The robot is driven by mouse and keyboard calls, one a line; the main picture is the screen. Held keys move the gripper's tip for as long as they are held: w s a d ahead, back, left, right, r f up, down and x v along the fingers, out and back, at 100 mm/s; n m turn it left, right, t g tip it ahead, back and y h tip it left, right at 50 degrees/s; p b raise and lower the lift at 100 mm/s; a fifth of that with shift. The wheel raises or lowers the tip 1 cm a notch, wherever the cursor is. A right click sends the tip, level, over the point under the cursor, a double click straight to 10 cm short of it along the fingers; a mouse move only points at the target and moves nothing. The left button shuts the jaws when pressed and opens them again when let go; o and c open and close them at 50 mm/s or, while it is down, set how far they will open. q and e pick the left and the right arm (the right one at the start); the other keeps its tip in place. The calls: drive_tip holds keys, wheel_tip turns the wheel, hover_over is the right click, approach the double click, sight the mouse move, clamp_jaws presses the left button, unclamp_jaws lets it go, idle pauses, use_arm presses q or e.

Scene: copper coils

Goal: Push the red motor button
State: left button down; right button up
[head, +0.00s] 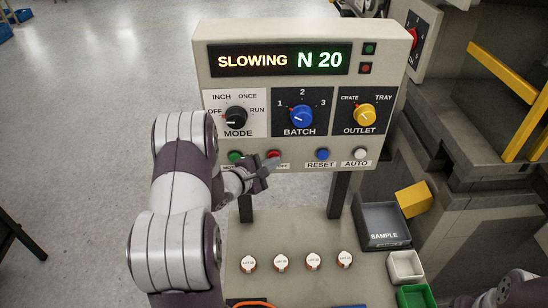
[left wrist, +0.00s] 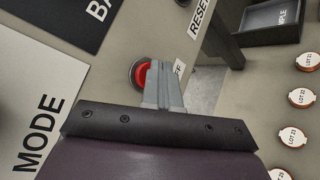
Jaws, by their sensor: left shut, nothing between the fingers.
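The red motor button (head: 274,154) is in the lower row of the grey control panel (head: 215,75), between a green button (head: 236,156) and the blue RESET button (head: 322,154). My left gripper (head: 270,164) is shut and empty, with its tips right at the red button. In the left wrist view, the closed fingers (left wrist: 162,85) overlap the right side of the red button (left wrist: 139,75) in its dark ring. I cannot tell whether they touch it or how far it is pressed. The label beside it is partly hidden. The display (head: 280,60) reads SLOWING N 20.
The MODE (head: 236,117), BATCH (head: 300,116) and OUTLET (head: 365,115) knobs sit above the buttons. A white AUTO button (head: 360,154) is at the right. Below, several lot-labelled round pieces (head: 281,262) and a SAMPLE tray (head: 384,238) are on the bench (head: 300,288).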

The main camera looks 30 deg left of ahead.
idle(0.5)
use_arm(q)
drive_tip(key=shift+s+d+p, duration=0.45)
drive_tip(key=shift+s+p, duration=0.05)
drive_tip(key=shift+s, duration=0.2)
drive_tip(key=s+d, duration=0.1)
drive_tip(key=s+p, duration=0.1)
drive_tip(key=s, duration=0.1)
drive_tip(key=s+d+p, duration=0.1)
drive_tip(key=shift+s+d, duration=0.15)
drive_tip(key=shift+d, duration=0.15)
idle(0.6)
